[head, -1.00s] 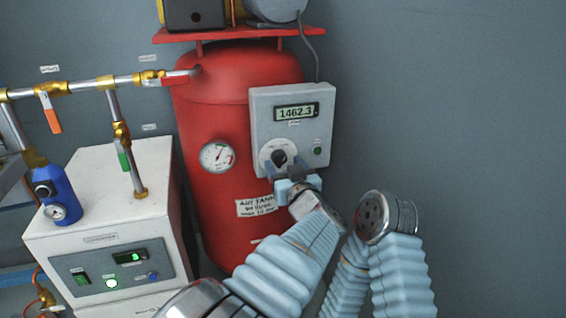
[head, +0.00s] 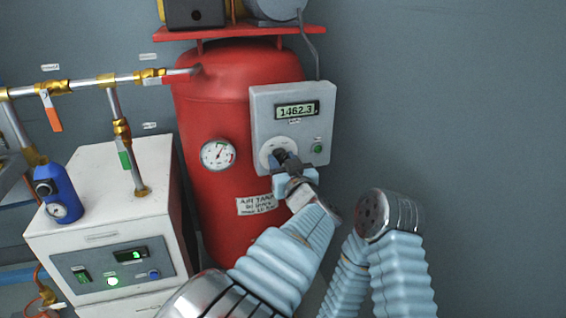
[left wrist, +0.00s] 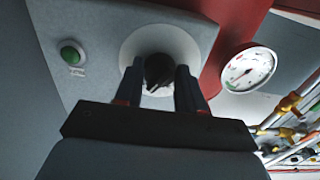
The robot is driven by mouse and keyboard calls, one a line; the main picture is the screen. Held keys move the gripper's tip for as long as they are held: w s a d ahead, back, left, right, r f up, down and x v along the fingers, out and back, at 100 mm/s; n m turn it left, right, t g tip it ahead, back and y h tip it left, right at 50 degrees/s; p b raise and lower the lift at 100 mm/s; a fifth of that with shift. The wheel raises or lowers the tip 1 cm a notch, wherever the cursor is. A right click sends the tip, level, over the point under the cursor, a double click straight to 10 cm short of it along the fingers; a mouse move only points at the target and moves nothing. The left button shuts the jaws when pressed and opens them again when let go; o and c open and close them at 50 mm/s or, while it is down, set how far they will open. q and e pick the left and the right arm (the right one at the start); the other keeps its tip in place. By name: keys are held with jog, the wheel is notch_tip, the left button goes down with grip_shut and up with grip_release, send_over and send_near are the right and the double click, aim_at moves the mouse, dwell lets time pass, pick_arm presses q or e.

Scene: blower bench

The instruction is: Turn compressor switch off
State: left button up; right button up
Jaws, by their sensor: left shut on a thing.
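The compressor switch is a black rotary knob (left wrist: 158,71) on a pale round plate (head: 267,147). It sits on the grey control box (head: 262,112) fixed to the front of the red tank. The box's display (head: 297,110) reads 1462.3. My left gripper (head: 284,157) is at the knob and shut on it, one finger on each side in the left wrist view (left wrist: 159,88).
A green button (head: 317,148) is at the box's right. A pressure gauge (head: 217,154) is on the red tank (head: 212,105). A white dryer cabinet (head: 90,215), a blue filter (head: 60,190) and pipes stand at left. The wall at right is clear.

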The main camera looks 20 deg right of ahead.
pick_arm(q)
jog(key=shift+n, duration=0.3)
pick_arm(e)
jog(key=shift+f, duration=0.15)
pick_arm(q)
jog(key=shift+f+n+b, duration=0.1)
jog(key=shift+n+b, duration=0.5)
jog(key=shift+n, duration=0.3)
jog(key=n+b, duration=0.1)
jog(key=n, duration=0.1)
jog(key=shift+n, duration=0.3)
jog(key=n+b, duration=0.2)
jog(key=n, duration=0.1)
jog(key=shift+d+n+b, duration=0.1)
jog(key=shift+n+b, duration=0.2)
jog(key=shift+b, duration=0.05)
jog(key=shift+n+b, duration=1)
jog(key=shift+n, duration=0.6)
pick_arm(e)
notch_tip(320, 180, down, 6)
jog(key=d, duration=0.2)
jog(key=shift+w+f, duration=0.25)
jog(key=shift+w, duration=0.15)
jog(key=shift+f, duration=0.1)
pick_arm(q)
jog(key=o, duration=1)
jog(key=shift+o, duration=0.2)
